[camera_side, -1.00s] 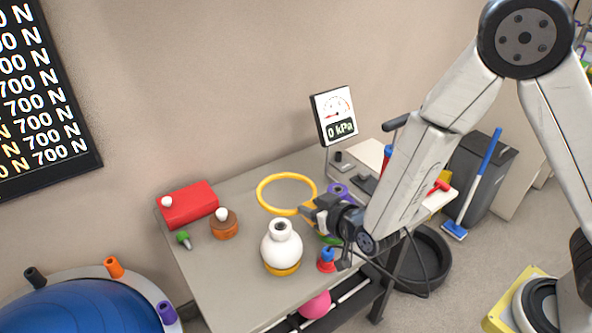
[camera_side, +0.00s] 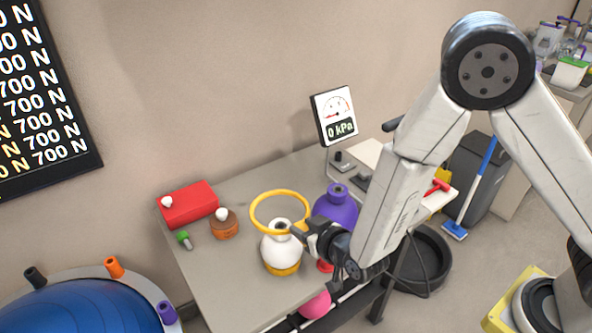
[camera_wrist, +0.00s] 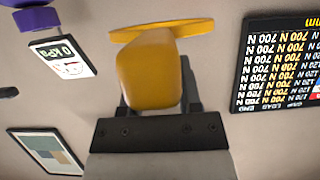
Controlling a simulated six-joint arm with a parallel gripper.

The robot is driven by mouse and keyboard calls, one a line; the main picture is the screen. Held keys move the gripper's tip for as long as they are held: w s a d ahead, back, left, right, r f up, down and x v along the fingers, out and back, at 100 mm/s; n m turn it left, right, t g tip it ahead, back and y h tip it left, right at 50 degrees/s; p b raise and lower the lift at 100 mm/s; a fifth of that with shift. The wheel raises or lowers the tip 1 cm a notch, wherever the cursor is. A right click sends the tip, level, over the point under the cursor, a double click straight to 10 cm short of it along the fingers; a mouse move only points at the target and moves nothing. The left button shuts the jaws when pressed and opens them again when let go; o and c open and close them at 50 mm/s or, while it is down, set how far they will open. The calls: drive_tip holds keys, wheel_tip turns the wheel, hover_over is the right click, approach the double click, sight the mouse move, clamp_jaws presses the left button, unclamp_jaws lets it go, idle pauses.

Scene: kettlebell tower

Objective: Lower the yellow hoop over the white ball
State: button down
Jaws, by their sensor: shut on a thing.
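The yellow hoop (camera_side: 280,192) is held roughly level in the side view. My gripper (camera_side: 301,232) is shut on its right front side. In the wrist view a yellow tab (camera_wrist: 150,75) sits between the fingers, and the hoop's rim (camera_wrist: 160,30) shows nearly edge-on beyond it. The white ball (camera_side: 281,252) has a dark-topped neck and stands on a yellow base (camera_side: 283,270) on the table. The neck appears inside the hoop's outline, with the near rim crossing in front of the ball's upper part. I cannot tell the exact height gap.
A purple ball (camera_side: 336,207) stands close behind my gripper. Partly hidden behind my gripper is a small red piece (camera_side: 325,266). A brown disc (camera_side: 224,228) with a white knob, a green piece (camera_side: 184,239) and a red box (camera_side: 189,205) are at left. A gauge (camera_side: 335,115) stands behind.

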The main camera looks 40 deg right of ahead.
sight(295, 272)
drive_tip(key=shift+f, duration=1.35)
drive_tip(key=shift+f, duration=8.1)
